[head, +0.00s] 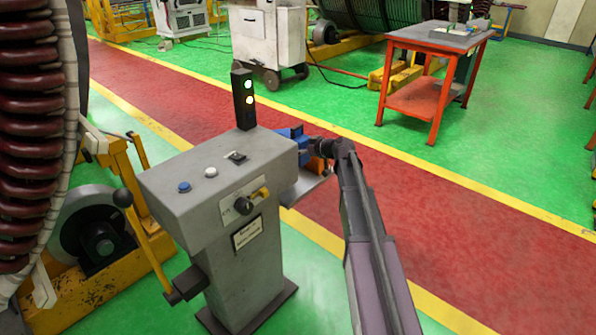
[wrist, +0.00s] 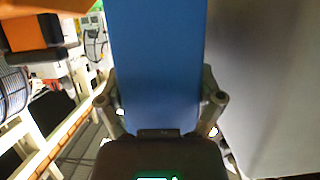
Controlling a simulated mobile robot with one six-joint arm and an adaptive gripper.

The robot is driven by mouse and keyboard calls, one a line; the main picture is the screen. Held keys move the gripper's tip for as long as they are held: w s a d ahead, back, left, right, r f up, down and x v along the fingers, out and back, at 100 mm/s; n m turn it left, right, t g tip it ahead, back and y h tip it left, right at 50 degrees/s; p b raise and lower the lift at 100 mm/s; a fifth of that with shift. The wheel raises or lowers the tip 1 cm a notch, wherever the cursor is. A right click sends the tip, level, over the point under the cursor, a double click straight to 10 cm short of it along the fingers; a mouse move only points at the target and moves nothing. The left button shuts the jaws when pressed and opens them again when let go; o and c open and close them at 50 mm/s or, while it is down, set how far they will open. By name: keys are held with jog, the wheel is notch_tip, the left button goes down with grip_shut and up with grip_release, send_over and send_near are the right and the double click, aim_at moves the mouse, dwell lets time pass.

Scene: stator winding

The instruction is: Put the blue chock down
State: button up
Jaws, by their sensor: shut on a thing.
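The blue chock (wrist: 157,65) fills the middle of the wrist view, between the two fingers of my gripper (wrist: 160,102). In the head view, the blue chock (head: 291,133) shows just behind the right end of the grey control console. My gripper (head: 316,146) is shut on it there, beside the console. The console hides part of the chock. A grey shelf plate (head: 303,190) juts out lower at the console's right side. I cannot tell whether the chock touches it.
The grey console (head: 225,165) carries buttons and a lit signal lamp (head: 243,98). An orange piece (head: 318,163) shows beside my gripper. A yellow-framed machine (head: 100,235) stands left. An orange table (head: 430,95) stands back right. The red walkway (head: 460,230) is clear.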

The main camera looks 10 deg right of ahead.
aim_at(306, 163)
jog(key=shift+f+b, duration=3.05)
jog(key=shift+f, duration=0.05)
jog(key=shift+f+b, duration=1.85)
jog(key=o, duration=1)
jog(key=shift+s+d+r+p, duration=0.3)
jog(key=shift+s, duration=0.2)
jog(key=p+v, duration=0.4)
jog(key=v, duration=0.6)
jog(key=shift+s+d, duration=0.25)
jog(key=shift+s, duration=0.05)
jog(key=shift+r, duration=0.15)
